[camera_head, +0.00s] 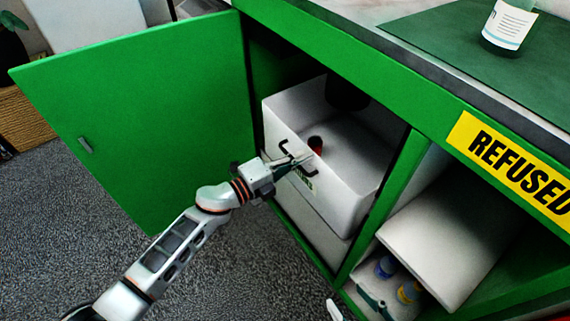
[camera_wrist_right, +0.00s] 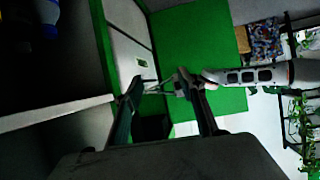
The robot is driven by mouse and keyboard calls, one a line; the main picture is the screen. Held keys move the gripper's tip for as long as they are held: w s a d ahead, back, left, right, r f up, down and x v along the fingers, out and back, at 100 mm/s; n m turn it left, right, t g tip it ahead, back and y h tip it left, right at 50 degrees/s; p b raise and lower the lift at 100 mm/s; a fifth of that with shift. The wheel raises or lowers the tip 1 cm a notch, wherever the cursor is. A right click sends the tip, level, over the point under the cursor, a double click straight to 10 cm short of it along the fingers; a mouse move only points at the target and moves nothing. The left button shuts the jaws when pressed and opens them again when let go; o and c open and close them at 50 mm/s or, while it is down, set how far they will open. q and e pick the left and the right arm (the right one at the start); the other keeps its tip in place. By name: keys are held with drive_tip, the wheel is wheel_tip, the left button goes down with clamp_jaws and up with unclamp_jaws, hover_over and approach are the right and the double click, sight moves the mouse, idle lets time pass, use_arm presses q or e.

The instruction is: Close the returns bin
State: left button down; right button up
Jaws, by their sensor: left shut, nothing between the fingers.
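The returns bin appears to be the open-topped white box (camera_head: 345,195) in the green cabinet, with a dark handle and a small label on its front. It looks pulled partly forward; a small orange-red object and a dark shape show inside. The green cabinet door (camera_head: 150,110) stands wide open to the left. My left gripper (camera_head: 298,161) is shut and empty at the front of the bin, near the handle; whether it touches is unclear. The white front also shows in the right wrist view (camera_wrist_right: 128,58). My right gripper (camera_wrist_right: 160,80) is open and empty, facing the bin.
A white sloping panel (camera_head: 440,235) and small bottles (camera_head: 409,291) occupy the compartment on the right, beneath a yellow REFUSED sign (camera_head: 515,160). The carpet (camera_head: 250,280) before the cabinet is mostly clear.

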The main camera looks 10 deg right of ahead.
use_arm(q)
drive_tip(key=x, duration=0.4)
drive_tip(key=shift+r+b, duration=0.1)
drive_tip(key=shift+b, duration=0.25)
use_arm(e)
drive_tip(key=shift+w+a+r+t, duration=0.35)
drive_tip(key=shift+a+r, duration=0.1)
drive_tip(key=shift+r, duration=0.3)
use_arm(q)
drive_tip(key=shift+w, duration=0.1)
use_arm(e)
drive_tip(key=shift+s+f, duration=0.15)
use_arm(q)
drive_tip(key=p+v, duration=0.3)
drive_tip(key=v, duration=1.1)
use_arm(e)
drive_tip(key=shift+n+g, duration=0.3)
drive_tip(key=shift+g, duration=0.25)
drive_tip(key=s, duration=0.1)
drive_tip(key=s+d+f, duration=0.1)
drive_tip(key=s+f, duration=0.1)
drive_tip(key=shift+s+d+f, duration=0.15)
drive_tip(key=shift+d+f, duration=0.1)
drive_tip(key=shift+d, duration=0.05)
